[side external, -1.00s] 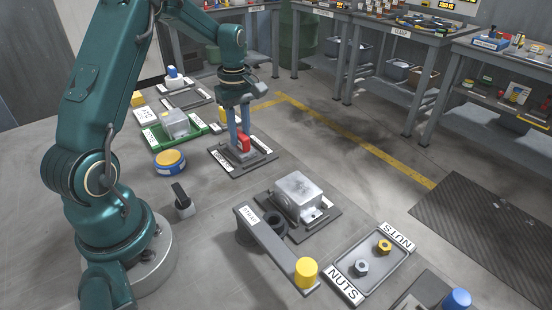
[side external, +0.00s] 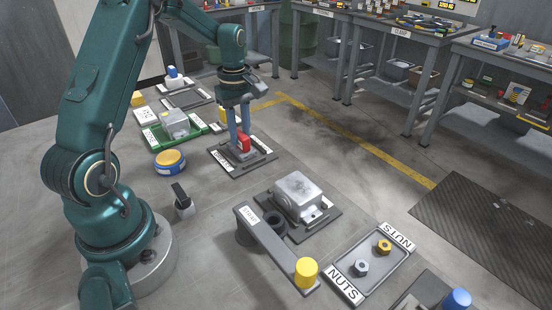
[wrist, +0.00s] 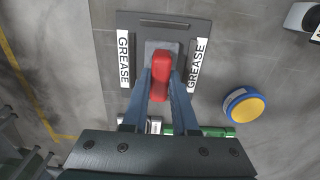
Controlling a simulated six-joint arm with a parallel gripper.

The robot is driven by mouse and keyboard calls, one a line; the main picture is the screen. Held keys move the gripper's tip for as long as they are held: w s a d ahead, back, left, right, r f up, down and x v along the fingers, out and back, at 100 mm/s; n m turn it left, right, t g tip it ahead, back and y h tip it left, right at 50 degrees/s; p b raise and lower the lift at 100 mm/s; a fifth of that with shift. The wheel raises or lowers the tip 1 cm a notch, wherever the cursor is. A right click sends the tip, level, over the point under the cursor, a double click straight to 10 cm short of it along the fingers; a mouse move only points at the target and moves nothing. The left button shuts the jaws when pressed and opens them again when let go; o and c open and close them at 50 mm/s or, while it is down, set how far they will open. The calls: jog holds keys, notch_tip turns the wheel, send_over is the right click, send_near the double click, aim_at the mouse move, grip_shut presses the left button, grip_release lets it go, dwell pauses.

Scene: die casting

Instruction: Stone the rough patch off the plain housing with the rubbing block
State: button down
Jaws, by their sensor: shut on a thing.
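My gripper (side external: 240,138) is shut on a red-handled block (side external: 243,145). In the wrist view, my gripper's fingers (wrist: 161,84) flank its red top (wrist: 160,66), with a grey base below. The block is at a dark grey tray (side external: 262,155) labelled GREASE; I cannot tell whether it touches the tray. I cannot confirm that it is the rubbing block. A grey metal housing (side external: 298,188) with darker marks on top sits on a dark plate at centre right. Another pale housing (side external: 176,122) sits in a green-edged tray. I cannot tell which is the plain one.
A grey bar (side external: 272,248) with a yellow knob lies beside the nearer housing. A nuts tray (side external: 368,265) is at front right. A blue and yellow round tin (side external: 169,162) and a black-handled tool (side external: 182,199) stand near my base. Open surface lies between them.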

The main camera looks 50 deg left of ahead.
dwell(0.3)
jog(key=shift+r, duration=3.05)
